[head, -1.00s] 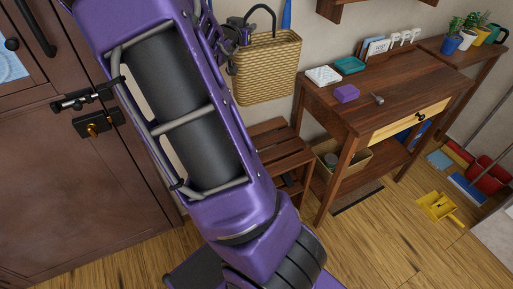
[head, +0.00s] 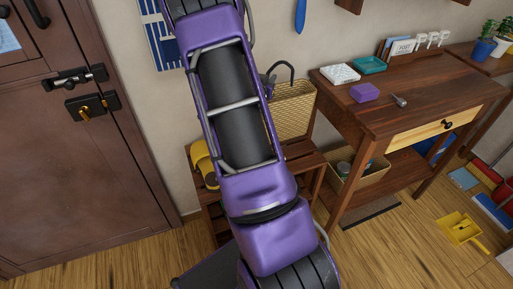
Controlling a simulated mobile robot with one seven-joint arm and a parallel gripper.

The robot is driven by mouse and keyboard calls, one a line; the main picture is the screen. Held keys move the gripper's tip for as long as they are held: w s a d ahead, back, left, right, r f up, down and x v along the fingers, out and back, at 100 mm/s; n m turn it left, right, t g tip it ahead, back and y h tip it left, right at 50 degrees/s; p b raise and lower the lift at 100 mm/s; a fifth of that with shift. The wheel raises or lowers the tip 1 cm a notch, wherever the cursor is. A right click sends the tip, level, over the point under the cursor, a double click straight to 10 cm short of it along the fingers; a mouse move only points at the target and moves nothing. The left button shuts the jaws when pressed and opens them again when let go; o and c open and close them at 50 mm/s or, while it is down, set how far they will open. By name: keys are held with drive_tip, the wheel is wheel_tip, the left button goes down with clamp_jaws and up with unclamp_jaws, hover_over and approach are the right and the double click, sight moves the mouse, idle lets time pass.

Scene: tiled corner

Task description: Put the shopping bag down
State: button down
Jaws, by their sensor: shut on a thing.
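The shopping bag (head: 294,108) is a woven straw-coloured bag with a dark curved handle. It hangs upright in the head view, right of my arm, which hides its left part. My gripper (head: 268,80) is mostly hidden behind my arm; only a small grey part shows at the bag's upper left edge, by the handle. It is shut on the bag. The bag's bottom is at or just above the slatted wooden bench (head: 305,163); I cannot tell whether they touch.
A yellow object (head: 203,163) sits on the bench's left end. A wooden table (head: 420,95) stands close on the right, with a purple block (head: 365,92) and a teal tray (head: 369,64) on top. A basket (head: 362,178) is on its lower shelf. A door (head: 75,150) is at left.

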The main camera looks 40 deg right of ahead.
wheel_tip(320, 180, down, 10)
drive_tip(key=b, duration=0.1)
drive_tip(key=shift+r, duration=0.2)
drive_tip(key=shift+f, duration=0.1)
drive_tip(key=c, duration=0.9)
unclamp_jaws()
drive_tip(key=v, duration=1.2)
